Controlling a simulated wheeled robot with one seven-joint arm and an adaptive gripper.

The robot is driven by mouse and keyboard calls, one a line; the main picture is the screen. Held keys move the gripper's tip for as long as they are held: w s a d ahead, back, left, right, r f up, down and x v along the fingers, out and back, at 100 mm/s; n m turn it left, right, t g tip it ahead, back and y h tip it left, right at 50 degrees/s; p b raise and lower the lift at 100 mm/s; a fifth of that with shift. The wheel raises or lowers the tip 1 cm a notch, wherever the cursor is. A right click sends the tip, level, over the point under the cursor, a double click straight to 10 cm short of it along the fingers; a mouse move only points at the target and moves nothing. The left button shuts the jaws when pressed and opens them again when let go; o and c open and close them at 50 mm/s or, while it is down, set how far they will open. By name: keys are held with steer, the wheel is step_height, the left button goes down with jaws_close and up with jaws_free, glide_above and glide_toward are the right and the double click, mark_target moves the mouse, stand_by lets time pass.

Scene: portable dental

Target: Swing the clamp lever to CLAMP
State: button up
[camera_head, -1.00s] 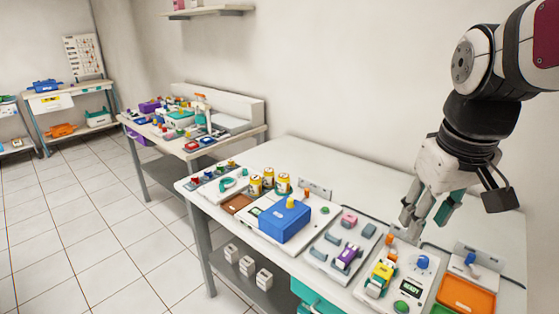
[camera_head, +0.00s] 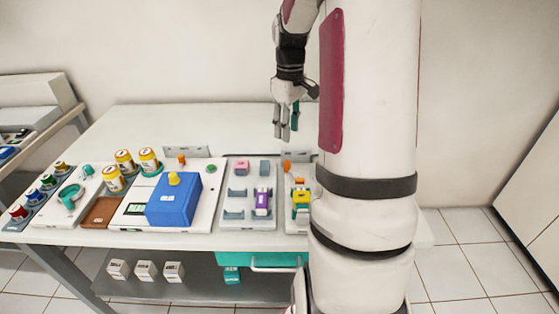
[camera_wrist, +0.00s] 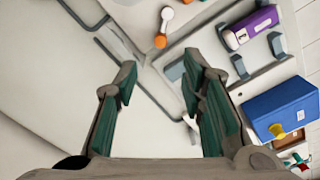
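A small lever with an orange tip (camera_head: 286,165), apparently the clamp lever, stands at the back of a white panel at the right of the table. In the wrist view an orange-ended lever (camera_wrist: 161,33) lies near the top, beyond my fingertips. Its markings cannot be read. A yellow block (camera_head: 301,199) sits in front of the lever; my own body hides the rest of that panel. My gripper (camera_head: 286,136) hangs fingers down above the back of the table, near the lever and apart from it. In the wrist view my gripper (camera_wrist: 160,80) is open and empty.
Left of the lever are a tray with a purple piece (camera_head: 262,202) and a blue box (camera_head: 174,200). Another orange knob (camera_head: 182,159) stands behind the box. Several yellow jars (camera_head: 124,160) stand farther left. The back of the white table (camera_head: 190,125) is clear.

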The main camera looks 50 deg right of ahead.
mark_target(287, 163)
step_height(287, 163, down, 12)
steer(key=shift+r+b, duration=0.1)
steer(key=shift+b, duration=0.55)
steer(key=shift+c, duration=0.6)
jaws_close()
